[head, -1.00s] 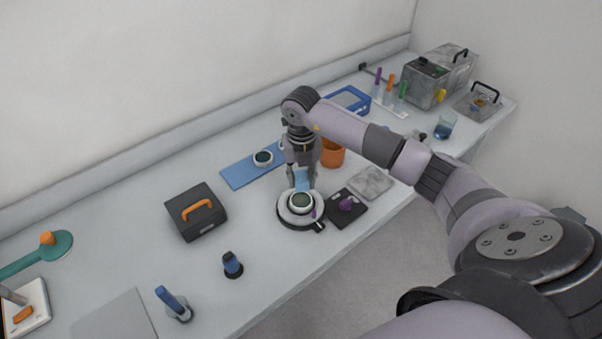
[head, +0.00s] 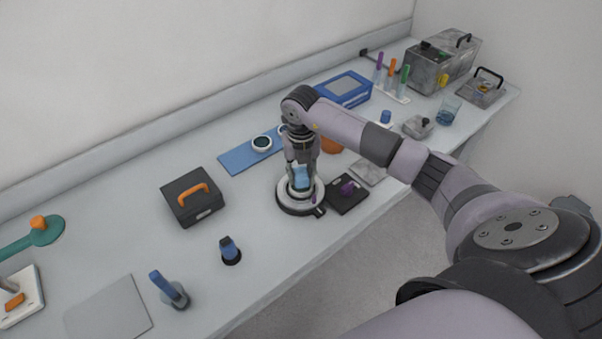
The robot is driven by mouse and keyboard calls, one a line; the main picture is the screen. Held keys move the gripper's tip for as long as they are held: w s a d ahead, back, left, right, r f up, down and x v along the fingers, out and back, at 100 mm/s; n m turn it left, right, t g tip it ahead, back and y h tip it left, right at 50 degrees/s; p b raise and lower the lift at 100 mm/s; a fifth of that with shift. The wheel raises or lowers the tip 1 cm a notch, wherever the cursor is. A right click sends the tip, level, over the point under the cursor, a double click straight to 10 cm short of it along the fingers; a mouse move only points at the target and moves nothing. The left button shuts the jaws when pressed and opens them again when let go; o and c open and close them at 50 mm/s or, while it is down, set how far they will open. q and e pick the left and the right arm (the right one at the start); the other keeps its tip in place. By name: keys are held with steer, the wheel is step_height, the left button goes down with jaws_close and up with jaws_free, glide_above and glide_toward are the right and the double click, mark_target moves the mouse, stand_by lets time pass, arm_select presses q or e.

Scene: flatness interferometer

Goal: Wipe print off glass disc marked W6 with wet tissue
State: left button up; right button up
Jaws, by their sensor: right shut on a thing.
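My right gripper (head: 301,180) points down over a round white stand with a dark base (head: 290,208). It is shut on a light blue tissue (head: 301,175), which hangs between the fingers at the disc's place on the stand. The glass disc on the stand is mostly hidden behind the tissue and fingers, and I cannot read any W6 mark or see a print. Another round disc (head: 262,143) lies on a blue mat (head: 236,160) behind, with a further one partly hidden by my arm. My left gripper is not in view.
A black block with a purple knob (head: 347,189) stands right beside the stand. An orange cup (head: 332,144) is partly behind my arm.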

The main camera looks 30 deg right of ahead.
steer(key=shift+f+b, duration=0.45)
steer(key=shift+f, duration=0.15)
stand_by(0.5)
steer(key=shift+w, duration=0.1)
steer(key=shift+w+d+b, duration=0.25)
steer(key=shift+w+b, duration=0.15)
steer(key=shift+w, duration=0.15)
steer(key=shift+s+a+r+p, duration=0.1)
steer(key=shift+s+a+p, duration=0.05)
steer(key=shift+s+p, duration=0.2)
steer(key=shift+s+a+p, duration=0.15)
steer(key=shift+s+a, duration=0.05)
steer(key=shift+s, duration=0.3)
steer(key=shift+s+a+p, duration=0.15)
steer(key=shift+s+a, duration=0.05)
steer(key=shift+s, duration=0.25)
steer(key=shift+w+d+b, duration=0.35)
steer(key=shift+w+b, duration=0.1)
steer(key=shift+w, duration=0.25)
steer(key=shift+w, duration=0.1)
steer(key=shift+w+d+b, duration=0.25)
steer(key=shift+w+b, duration=0.25)
steer(key=shift+w, duration=0.1)
